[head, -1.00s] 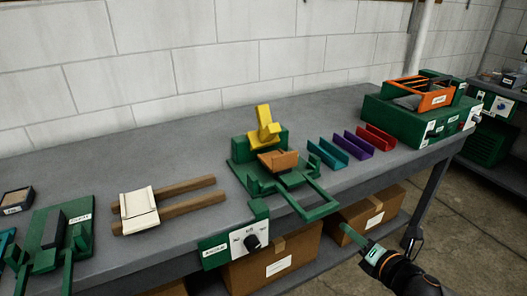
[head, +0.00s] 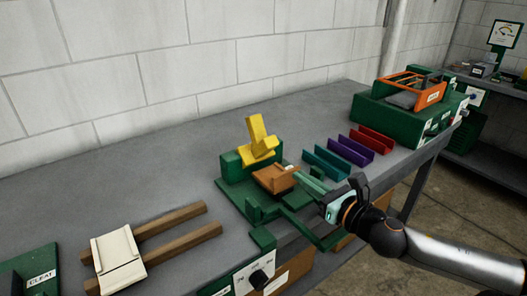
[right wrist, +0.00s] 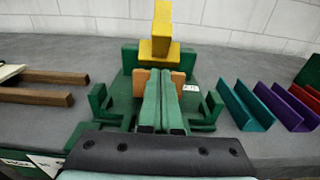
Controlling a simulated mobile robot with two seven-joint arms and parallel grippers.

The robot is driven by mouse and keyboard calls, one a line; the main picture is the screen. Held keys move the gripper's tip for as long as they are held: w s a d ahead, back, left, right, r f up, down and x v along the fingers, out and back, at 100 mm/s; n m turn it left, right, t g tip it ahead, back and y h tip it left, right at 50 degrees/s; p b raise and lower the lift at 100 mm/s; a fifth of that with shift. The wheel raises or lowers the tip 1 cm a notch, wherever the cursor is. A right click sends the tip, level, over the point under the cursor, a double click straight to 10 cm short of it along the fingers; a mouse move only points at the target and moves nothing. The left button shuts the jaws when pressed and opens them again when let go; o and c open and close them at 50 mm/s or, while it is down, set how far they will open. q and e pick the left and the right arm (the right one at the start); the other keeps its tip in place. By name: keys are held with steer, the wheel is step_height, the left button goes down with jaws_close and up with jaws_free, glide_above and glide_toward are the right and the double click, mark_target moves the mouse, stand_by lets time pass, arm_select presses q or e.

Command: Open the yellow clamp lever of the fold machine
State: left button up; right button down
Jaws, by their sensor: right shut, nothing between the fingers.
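The fold machine (head: 237,187) is green and stands on the grey bench, with an orange-brown piece (head: 273,178) at its middle. Its yellow clamp lever (head: 258,138) stands up at the back of the machine; it also shows at the top of the right wrist view (right wrist: 162,35). My right gripper (head: 296,173) is shut and empty. Its green fingers reach over the front of the machine, in front of the lever and apart from it. In the right wrist view the fingers (right wrist: 160,90) point at the lever and hide part of the orange-brown piece. My left gripper is not in view.
Teal, purple and red channels (head: 350,150) lie right of the machine. A green machine with an orange frame (head: 408,122) stands further right. A cream piece on two wooden rails (head: 117,259) lies at left. A dial box (head: 258,277) is on the bench's front edge.

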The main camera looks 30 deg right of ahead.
mark_target(267, 153)
steer(key=shift+w+a+r, duration=0.1)
steer(key=shift+w+r, duration=0.1)
steer(key=shift+w+b, duration=0.3)
steer(key=shift+w, duration=0.5)
steer(key=shift+w+a+f, duration=0.1)
steer(key=shift+w, duration=1.45)
steer(key=shift+w+a+f, duration=0.1)
steer(key=shift+w, duration=1.4)
steer(key=shift+w+a+f+p, duration=0.15)
steer(key=shift+w+p, duration=0.2)
steer(key=shift+w, duration=0.45)
